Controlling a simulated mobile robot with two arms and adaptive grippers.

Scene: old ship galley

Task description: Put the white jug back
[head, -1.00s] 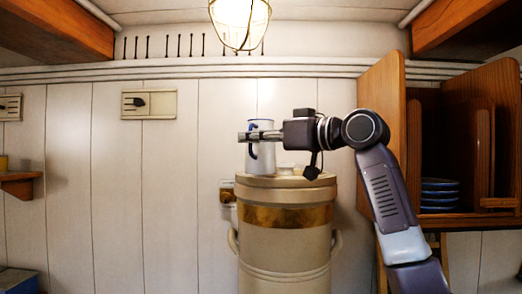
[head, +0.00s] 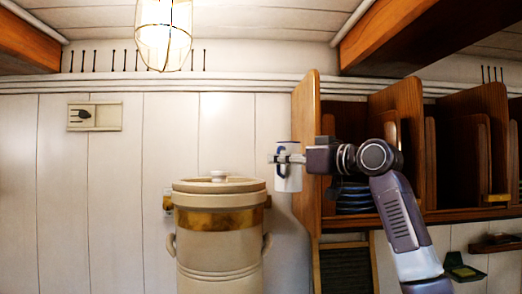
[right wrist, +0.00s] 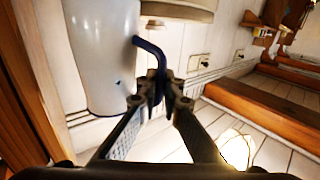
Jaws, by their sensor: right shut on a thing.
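The white jug (head: 288,178) has a blue rim and a dark blue handle. It hangs upright in the air in the head view, right of the beige lidded barrel and close in front of the cupboard's left side. My right gripper (head: 284,159) is shut on it. In the right wrist view, the jug (right wrist: 102,55) fills the upper left, and the fingertips (right wrist: 160,95) close around its blue handle (right wrist: 152,50). The jug's far side is hidden. My left gripper is not in view.
The beige barrel (head: 219,240) stands left of the jug, its lid top clear. A wooden cupboard (head: 305,140) with dividers holds a stack of blue plates (head: 355,197), partly behind my arm. A caged lamp (head: 163,35) hangs above. A small dark green item (head: 462,270) is at lower right.

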